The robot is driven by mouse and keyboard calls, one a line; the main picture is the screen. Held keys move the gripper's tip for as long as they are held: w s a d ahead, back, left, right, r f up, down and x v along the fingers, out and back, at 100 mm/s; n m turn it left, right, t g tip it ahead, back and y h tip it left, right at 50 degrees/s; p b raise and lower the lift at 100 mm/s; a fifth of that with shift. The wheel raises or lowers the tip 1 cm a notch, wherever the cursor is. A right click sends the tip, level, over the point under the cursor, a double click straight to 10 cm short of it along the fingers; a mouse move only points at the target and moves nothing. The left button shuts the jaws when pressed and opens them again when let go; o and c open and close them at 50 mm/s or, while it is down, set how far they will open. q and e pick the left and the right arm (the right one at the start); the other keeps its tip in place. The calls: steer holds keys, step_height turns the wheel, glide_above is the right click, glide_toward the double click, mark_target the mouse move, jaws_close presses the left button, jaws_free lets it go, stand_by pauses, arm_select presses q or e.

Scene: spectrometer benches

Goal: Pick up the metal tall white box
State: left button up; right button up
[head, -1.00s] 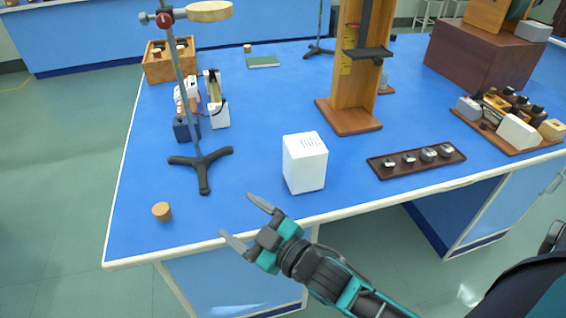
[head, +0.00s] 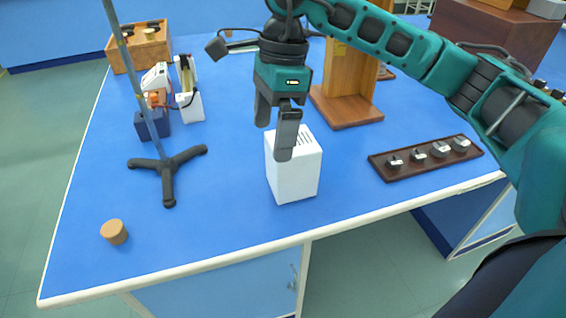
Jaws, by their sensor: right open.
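The tall white box (head: 294,177) stands upright on the blue bench near its front edge, with dark slots on its top. My right gripper (head: 276,142) points down over the box, its fingers apart. One finger overlaps the box's top left part in the picture; I cannot tell whether it touches. Nothing is seen between the fingers. My left gripper is not in view.
A stand with a dark tripod foot (head: 168,168) and a cork (head: 114,231) are to the left. A tray of weights (head: 425,157) is to the right. A wooden stand (head: 345,108) is behind the box. The bench in front of the tripod is mostly clear.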

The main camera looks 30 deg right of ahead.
mark_target(291, 166)
steer(key=d, duration=0.1)
steer(key=w+d+h, duration=0.1)
steer(key=d, duration=0.1)
steer(key=d+r+h, duration=0.1)
steer(key=shift+w+d+t, duration=0.25)
steer(key=shift+d+t, duration=0.15)
step_height(291, 166, down, 6)
steer(key=shift+r+b, duration=0.1)
steer(key=shift+b, duration=0.45)
step_height(291, 166, down, 6)
steer(key=shift+r+b, duration=0.25)
steer(key=shift+b, duration=0.05)
steer(key=shift+f, duration=0.35)
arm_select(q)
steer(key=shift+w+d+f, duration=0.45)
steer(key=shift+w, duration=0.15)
